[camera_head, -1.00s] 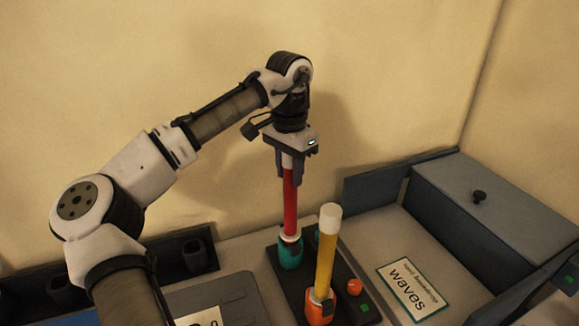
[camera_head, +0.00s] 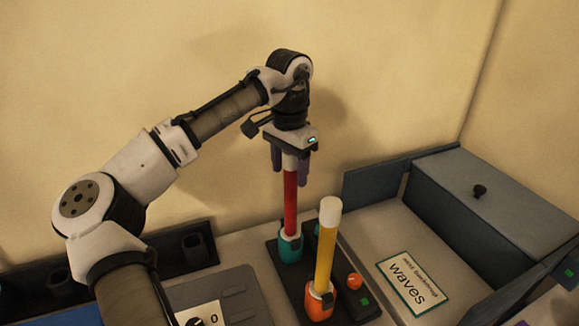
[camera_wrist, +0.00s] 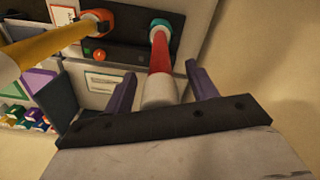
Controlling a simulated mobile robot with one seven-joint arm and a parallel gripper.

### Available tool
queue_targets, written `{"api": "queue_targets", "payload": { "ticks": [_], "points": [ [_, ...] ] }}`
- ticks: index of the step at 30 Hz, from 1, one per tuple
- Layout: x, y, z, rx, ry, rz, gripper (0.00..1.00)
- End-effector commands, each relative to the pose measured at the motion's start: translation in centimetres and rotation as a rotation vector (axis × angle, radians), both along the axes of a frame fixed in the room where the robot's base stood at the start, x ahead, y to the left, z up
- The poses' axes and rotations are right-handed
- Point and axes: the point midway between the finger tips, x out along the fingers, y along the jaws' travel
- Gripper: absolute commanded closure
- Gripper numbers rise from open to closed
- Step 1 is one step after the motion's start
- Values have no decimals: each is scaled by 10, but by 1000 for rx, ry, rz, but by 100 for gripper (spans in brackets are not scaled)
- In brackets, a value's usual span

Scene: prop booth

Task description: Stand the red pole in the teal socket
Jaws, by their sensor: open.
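The red pole (camera_head: 290,205) stands upright in the teal socket (camera_head: 290,248) on the dark base. Its white top end is up between my gripper's fingers. My gripper (camera_head: 291,172) is open around the top of the pole, pointing down. In the wrist view, the red pole (camera_wrist: 160,60) runs from its white end to the teal socket (camera_wrist: 161,25), and the fingers of my gripper (camera_wrist: 163,85) stand apart on either side, with gaps to the pole.
A yellow pole (camera_head: 325,250) with a white top stands in an orange socket (camera_head: 319,303), close in front and to the right. A tray with a "waves" card (camera_head: 412,284) lies right, beside a grey box (camera_head: 500,205). Dark holders (camera_head: 195,250) stand left.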

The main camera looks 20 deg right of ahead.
Motion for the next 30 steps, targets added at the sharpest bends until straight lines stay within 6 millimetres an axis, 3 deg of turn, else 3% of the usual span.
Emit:
{"api": "queue_targets", "payload": {
  "ticks": [5,15,21,30],
  "points": [
    [0,-1,15,-2,-3,-1,43],
    [0,0,92,1,-5,3,43],
    [0,0,124,1,-3,2,43],
    [0,0,138,-1,0,0,43]
  ]
}}
